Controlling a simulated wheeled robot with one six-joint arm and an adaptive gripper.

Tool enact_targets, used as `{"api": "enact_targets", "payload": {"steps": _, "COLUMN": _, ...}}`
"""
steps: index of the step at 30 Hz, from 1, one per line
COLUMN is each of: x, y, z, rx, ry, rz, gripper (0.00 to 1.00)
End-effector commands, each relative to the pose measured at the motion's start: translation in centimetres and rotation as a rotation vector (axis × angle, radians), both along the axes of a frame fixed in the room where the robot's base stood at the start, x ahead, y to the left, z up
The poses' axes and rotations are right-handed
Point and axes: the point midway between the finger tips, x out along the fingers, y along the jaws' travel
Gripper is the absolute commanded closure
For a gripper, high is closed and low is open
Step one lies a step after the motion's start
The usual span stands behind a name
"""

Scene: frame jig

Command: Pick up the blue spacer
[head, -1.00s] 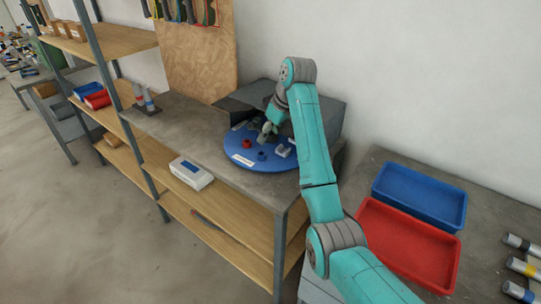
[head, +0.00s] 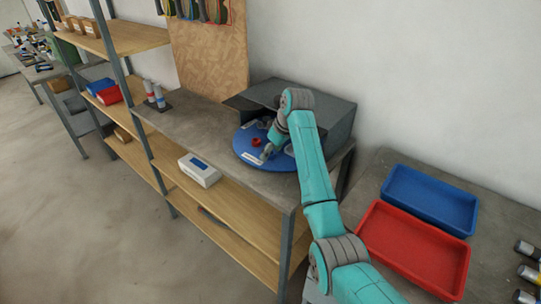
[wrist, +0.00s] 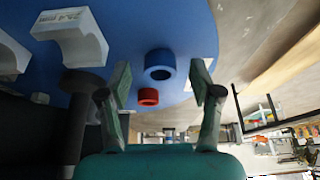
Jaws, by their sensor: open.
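The blue spacer (wrist: 160,66) is a short ring with a dark hole, standing on the blue round plate (wrist: 185,25). In the wrist view it sits ahead of and between the fingers of my gripper (wrist: 162,82), apart from both. My gripper is open and empty. In the head view my gripper (head: 267,153) is low over the front of the round plate (head: 243,150), and the blue spacer cannot be made out there. A red ring (wrist: 148,96) stands close to the blue spacer, and also shows in the head view (head: 256,142).
White curved blocks (wrist: 75,35) stand on the plate. A dark grey housing (head: 325,115) covers its back. A white box (head: 200,171) lies on the shelf's front side. Blue (head: 430,200) and red (head: 415,249) trays lie on the right table.

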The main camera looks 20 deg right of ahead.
Motion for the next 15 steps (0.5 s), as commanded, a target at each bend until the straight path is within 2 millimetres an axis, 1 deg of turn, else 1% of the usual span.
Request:
{"api": "enact_targets", "payload": {"steps": 2, "x": -0.01, "y": 0.01, "z": 0.01, "rx": 0.0, "ry": 0.0, "rz": 0.0, "gripper": 0.36}}
{"api": "enact_targets", "payload": {"steps": 3, "x": -0.01, "y": 0.01, "z": 0.01, "rx": 0.0, "ry": 0.0, "rz": 0.0, "gripper": 0.41}}
{"api": "enact_targets", "payload": {"steps": 5, "x": -0.01, "y": 0.01, "z": 0.01, "rx": 0.0, "ry": 0.0, "rz": 0.0, "gripper": 0.56}}
{"api": "enact_targets", "payload": {"steps": 6, "x": -0.01, "y": 0.01, "z": 0.01, "rx": 0.0, "ry": 0.0, "rz": 0.0, "gripper": 0.66}}
{"api": "enact_targets", "payload": {"steps": 9, "x": -0.02, "y": 0.0, "z": 0.01, "rx": 0.001, "ry": 0.001, "rz": 0.0, "gripper": 0.89}}
{"api": "enact_targets", "payload": {"steps": 15, "x": -0.03, "y": 0.01, "z": 0.01, "rx": 0.001, "ry": 0.001, "rz": 0.0, "gripper": 0.89}}
